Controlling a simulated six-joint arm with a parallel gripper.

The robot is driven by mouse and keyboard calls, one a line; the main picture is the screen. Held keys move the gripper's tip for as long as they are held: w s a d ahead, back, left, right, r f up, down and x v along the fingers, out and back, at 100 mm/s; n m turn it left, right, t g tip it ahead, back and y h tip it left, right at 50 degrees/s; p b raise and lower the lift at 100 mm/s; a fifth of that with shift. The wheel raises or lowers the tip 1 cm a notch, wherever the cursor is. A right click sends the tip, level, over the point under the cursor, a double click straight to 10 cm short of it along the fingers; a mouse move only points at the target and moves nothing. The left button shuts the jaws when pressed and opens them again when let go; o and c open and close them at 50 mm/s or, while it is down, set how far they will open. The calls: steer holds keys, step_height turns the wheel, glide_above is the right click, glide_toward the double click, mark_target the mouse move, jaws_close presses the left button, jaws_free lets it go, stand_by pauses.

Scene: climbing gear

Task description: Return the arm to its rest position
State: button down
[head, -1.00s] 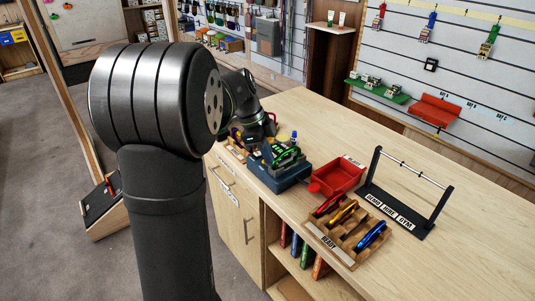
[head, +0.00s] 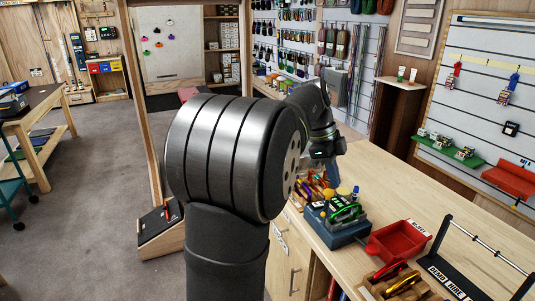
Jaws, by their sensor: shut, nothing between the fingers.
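My arm rises through the middle of the head view, with its large dark joint in front. My gripper (head: 328,170) is small and dark at the far end of the arm, behind that joint. It points down above the back of the bench, near a wooden holder with coloured pieces (head: 314,188). It looks shut and empty, apart from the gear, though its fingertips are hard to make out. A green carabiner (head: 345,213) lies on a blue-grey block (head: 338,233) in front of it. My arm hides part of the bench's left side.
A red tray (head: 402,242) sits right of the block. A wooden rack (head: 372,281) holds red and gold carabiners at the bottom edge. A black stand with a bar (head: 448,272) is at lower right. Open floor (head: 95,175) lies to the left.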

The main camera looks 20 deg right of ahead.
step_height(320, 180, down, 10)
steer(key=shift+w, duration=0.15)
stand_by(0.8)
